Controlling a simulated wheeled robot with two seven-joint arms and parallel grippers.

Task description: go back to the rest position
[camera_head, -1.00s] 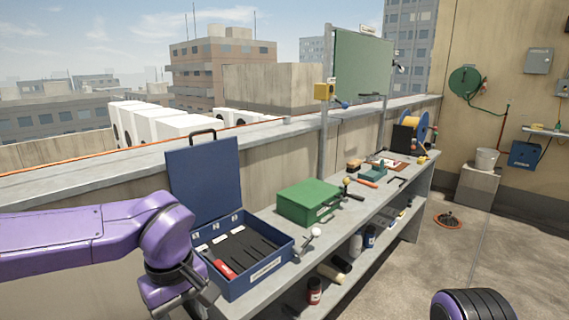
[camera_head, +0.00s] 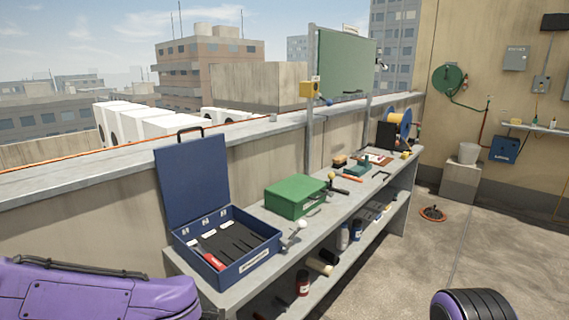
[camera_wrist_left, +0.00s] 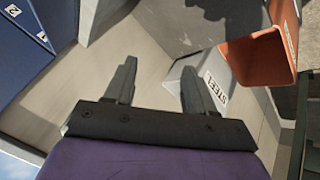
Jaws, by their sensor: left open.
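My left gripper (camera_wrist_left: 158,82) shows in the left wrist view with its two dark fingers apart and nothing between them. Its fingertips are hidden in the head view, where my purple left arm (camera_head: 95,292) lies low at the lower left, in front of the bench. The open blue case (camera_head: 228,262) stands on the bench, lid up, with a red-handled tool (camera_head: 213,260) and several dark slim items in it. The gripper is apart from the case. My right gripper is in no view.
A green box (camera_head: 295,196) and several tools lie along the bench (camera_head: 330,212). In the left wrist view, an orange bin (camera_wrist_left: 262,58) and a grey bin marked STEEL (camera_wrist_left: 222,75) are close to the right finger. The floor (camera_head: 400,280) right of the bench is open.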

